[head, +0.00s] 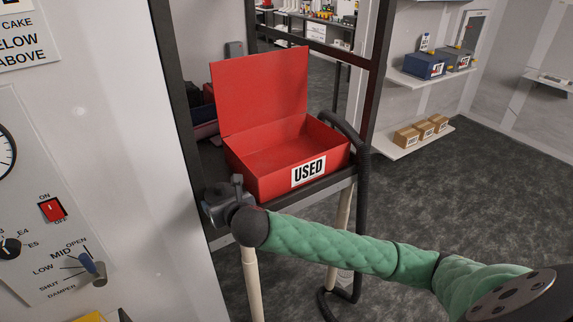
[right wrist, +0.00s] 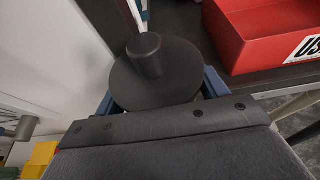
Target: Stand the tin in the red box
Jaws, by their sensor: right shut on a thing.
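The red box (head: 271,186) stands on a dark shelf with its lid (head: 258,88) raised at the back. It looks empty and its front bears a "USED" label. My right gripper (head: 224,203) is beside the box's near left corner, outside it. In the right wrist view, the blue fingers of this gripper (right wrist: 158,95) are shut on the dark grey tin (right wrist: 150,88), which shows a round top with a knob. The tin's lower part is hidden. The red box also shows at the upper right there (right wrist: 262,38). My left gripper is not in view.
A white control panel (head: 130,130) with a red switch and a lever stands close on the left. A dark post (head: 180,110) rises beside the shelf (head: 318,190). A black hose (head: 362,210) hangs at the box's right side.

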